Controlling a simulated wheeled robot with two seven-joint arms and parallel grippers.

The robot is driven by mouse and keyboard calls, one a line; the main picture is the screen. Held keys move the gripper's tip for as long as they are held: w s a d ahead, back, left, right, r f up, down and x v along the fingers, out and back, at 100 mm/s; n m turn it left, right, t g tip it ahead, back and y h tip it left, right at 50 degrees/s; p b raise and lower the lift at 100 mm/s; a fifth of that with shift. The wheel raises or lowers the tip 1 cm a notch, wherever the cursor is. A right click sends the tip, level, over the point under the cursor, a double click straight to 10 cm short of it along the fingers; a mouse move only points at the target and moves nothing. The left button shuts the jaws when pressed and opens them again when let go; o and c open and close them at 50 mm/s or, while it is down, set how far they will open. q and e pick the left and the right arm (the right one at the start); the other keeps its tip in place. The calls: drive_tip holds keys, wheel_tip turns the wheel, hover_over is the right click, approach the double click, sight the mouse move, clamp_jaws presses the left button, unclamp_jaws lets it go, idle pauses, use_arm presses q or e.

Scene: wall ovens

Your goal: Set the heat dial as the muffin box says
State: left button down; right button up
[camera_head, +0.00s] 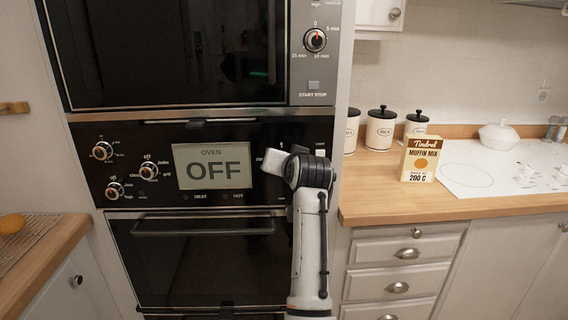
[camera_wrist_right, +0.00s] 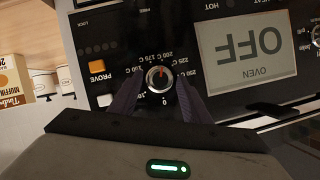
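The muffin mix box (camera_head: 419,160) stands upright on the counter and reads 200 C; part of it shows at the left edge of the right wrist view (camera_wrist_right: 14,78). The heat dial (camera_wrist_right: 158,77) is a round knob with a red mark, ringed by a temperature scale with a 0. My right gripper (camera_wrist_right: 160,88) is open, its dark fingers on either side of the dial; I cannot tell whether they touch it. In the head view my right arm hides the dial. The oven display (camera_head: 213,165) reads OFF. My left gripper is not in view.
An orange PROVE button (camera_wrist_right: 97,67) is beside the dial. Other knobs (camera_head: 103,151) sit left of the display. An upper oven with a timer dial (camera_head: 315,40) is above, and a door handle (camera_head: 203,232) is below. Canisters (camera_head: 381,130) stand on the right counter.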

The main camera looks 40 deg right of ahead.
drive_tip(key=shift+o, duration=0.7)
drive_tip(key=v, duration=1)
drive_tip(key=shift+b, duration=0.45)
drive_tip(key=shift+s+a+r, duration=0.1)
drive_tip(key=shift+a, duration=0.05)
